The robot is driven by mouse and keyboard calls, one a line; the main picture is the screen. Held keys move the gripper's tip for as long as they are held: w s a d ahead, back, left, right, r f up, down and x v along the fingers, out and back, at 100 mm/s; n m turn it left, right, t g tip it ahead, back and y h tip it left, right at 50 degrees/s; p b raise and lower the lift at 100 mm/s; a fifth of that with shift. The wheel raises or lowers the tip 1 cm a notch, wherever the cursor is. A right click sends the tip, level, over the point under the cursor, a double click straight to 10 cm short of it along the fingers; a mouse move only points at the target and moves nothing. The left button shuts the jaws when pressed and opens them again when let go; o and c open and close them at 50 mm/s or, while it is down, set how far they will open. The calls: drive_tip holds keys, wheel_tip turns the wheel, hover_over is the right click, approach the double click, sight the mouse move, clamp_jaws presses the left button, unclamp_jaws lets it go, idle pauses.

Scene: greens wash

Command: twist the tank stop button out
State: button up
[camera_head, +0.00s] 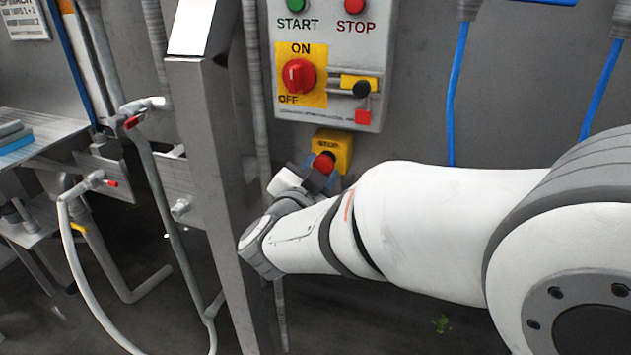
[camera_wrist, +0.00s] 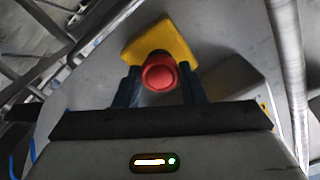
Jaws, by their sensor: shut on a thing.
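The tank stop button is a red mushroom head (camera_head: 324,162) on a yellow box (camera_head: 343,146), mounted just below the grey control panel. In the wrist view the red button (camera_wrist: 159,72) stands out from the yellow box (camera_wrist: 184,38). My gripper (camera_head: 322,178) is at the button, with its dark fingers on either side of it. In the wrist view my gripper (camera_wrist: 160,84) is shut on the red button, one finger to its left and one to its right. Whether the button is pressed in or out cannot be told.
The grey panel (camera_head: 340,118) above carries a green START button (camera_head: 296,5), a red STOP button (camera_head: 355,5) and a red rotary switch (camera_head: 299,76). A steel post (camera_head: 212,150) stands close left of my wrist. Hoses and pipes (camera_head: 75,235) fill the left side.

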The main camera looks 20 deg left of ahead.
drive_tip(key=m+b, duration=0.2)
drive_tip(key=m, duration=0.1)
drive_tip(key=shift+r+b, duration=0.1)
drive_tip(key=shift+b, duration=0.3)
drive_tip(key=shift+r+m+b, duration=0.15)
drive_tip(key=shift+m+b, duration=0.3)
drive_tip(key=shift+m, duration=0.05)
drive_tip(key=o, duration=0.8)
drive_tip(key=shift+d, duration=0.15)
drive_tip(key=shift+c, duration=0.2)
drive_tip(key=shift+o, duration=1.1)
drive_tip(key=s, duration=0.8)
drive_tip(key=shift+a, duration=0.35)
